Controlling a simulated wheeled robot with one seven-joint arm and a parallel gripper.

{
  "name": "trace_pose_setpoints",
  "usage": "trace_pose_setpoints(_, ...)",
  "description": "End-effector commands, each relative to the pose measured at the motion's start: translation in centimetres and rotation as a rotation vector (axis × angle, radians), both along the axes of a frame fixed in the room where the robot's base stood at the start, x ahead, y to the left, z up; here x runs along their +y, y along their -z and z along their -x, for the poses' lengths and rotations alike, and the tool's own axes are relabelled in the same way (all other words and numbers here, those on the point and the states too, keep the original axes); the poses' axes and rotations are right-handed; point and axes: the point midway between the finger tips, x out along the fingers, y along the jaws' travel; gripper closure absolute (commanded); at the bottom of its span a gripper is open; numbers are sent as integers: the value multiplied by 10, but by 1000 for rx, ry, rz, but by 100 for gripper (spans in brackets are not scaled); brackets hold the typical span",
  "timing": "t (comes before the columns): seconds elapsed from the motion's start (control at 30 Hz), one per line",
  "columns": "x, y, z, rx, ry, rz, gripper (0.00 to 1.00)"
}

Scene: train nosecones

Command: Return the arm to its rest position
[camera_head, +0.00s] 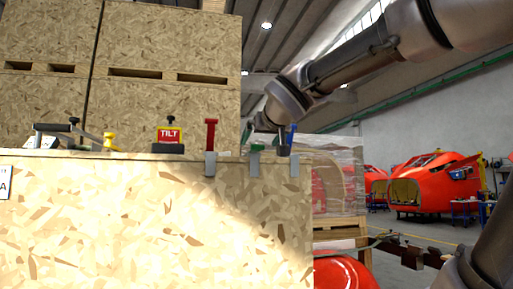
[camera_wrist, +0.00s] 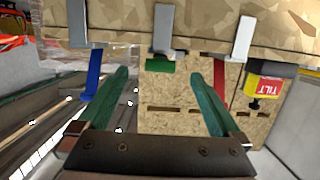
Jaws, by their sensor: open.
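My arm reaches in from the upper right of the head view, with its wrist bent down over the right end of the wooden crate's top edge (camera_head: 130,158). My gripper (camera_wrist: 160,76) shows in the wrist view with its two green fingers spread apart and nothing between them. A green-handled tool (camera_wrist: 160,63) lies just beyond the gap, a blue-handled one (camera_wrist: 93,75) outside the left finger, and a red-handled one (camera_wrist: 219,92) by the right finger. I cannot tell whether a finger touches any handle. In the head view the fingers are mostly hidden.
The red tool (camera_head: 211,133) and green tool (camera_head: 256,158) sit in grey clips on the crate edge. Tall crates (camera_head: 170,110) rise behind.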

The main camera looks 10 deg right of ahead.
Motion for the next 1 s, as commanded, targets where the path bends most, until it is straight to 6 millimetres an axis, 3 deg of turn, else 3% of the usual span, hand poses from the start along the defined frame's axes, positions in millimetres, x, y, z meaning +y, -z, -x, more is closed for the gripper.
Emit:
trace_pose_setpoints(0.2, 0, -4, 19, 0, 0, 0, 0)
trace_pose_setpoints(0.77, -2, -2, 20, 8, 5, -3, 0)
trace_pose_setpoints(0.87, -16, 18, 23, 64, 37, -27, 0)
trace_pose_setpoints(1.0, -51, 85, 40, 261, 115, -116, 0)
